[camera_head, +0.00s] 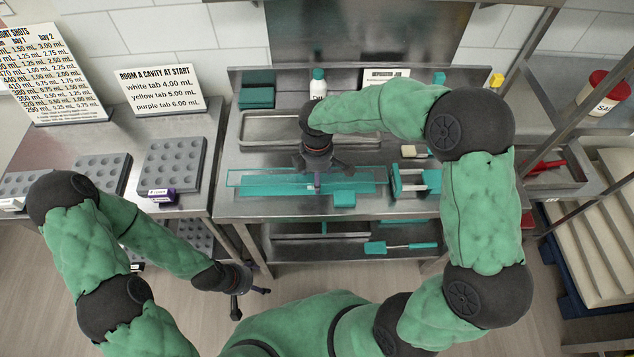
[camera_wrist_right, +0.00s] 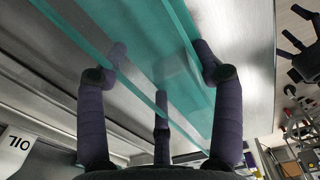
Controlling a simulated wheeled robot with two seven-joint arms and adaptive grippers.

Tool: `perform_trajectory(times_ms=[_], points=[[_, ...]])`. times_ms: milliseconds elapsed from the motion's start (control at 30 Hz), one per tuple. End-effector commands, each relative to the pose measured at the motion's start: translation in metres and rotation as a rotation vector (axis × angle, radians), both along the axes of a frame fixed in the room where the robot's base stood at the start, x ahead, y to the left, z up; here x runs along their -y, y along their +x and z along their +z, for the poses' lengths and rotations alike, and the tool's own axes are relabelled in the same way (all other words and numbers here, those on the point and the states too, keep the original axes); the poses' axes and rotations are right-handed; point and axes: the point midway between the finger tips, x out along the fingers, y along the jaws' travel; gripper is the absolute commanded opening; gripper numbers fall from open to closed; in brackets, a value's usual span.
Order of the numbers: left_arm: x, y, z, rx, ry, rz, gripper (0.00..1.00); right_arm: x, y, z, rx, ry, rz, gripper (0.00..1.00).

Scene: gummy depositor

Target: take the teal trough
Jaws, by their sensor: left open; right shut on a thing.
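The teal trough (camera_head: 262,181) is a long, partly see-through piece lying left to right across the front of the steel bench. My right gripper (camera_head: 317,183) reaches down to its middle from above and is shut on it. In the right wrist view the trough (camera_wrist_right: 176,72) runs diagonally between the dark fingers of my right gripper (camera_wrist_right: 160,75). I cannot tell whether the trough touches the bench. My left gripper (camera_head: 240,293) is open and empty, low in front of the benches and well apart from the trough.
A teal block (camera_head: 344,200) lies at the trough's front edge. A teal-framed fixture (camera_head: 408,181) stands close to its right. A steel tray (camera_head: 268,127) is behind. Grey cavity moulds (camera_head: 172,163) sit on the left bench. A lower shelf holds a teal-handled tool (camera_head: 400,246).

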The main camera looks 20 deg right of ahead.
Motion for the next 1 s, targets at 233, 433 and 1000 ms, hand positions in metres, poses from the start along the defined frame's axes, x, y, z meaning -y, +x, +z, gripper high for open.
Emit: perform_trajectory(times_ms=[233,433,1000], points=[[0.000,0.000,0.004,0.000,0.000,0.000,0.79,0.000,0.000,0.007,0.000,0.000,0.000,0.25],[0.000,0.000,0.015,0.000,0.000,0.000,0.79,0.000,0.000,0.033,0.001,0.000,0.000,0.25],[0.000,0.000,0.046,0.000,0.000,0.000,0.79,-0.104,0.032,0.117,0.000,0.000,0.003,0.25]])
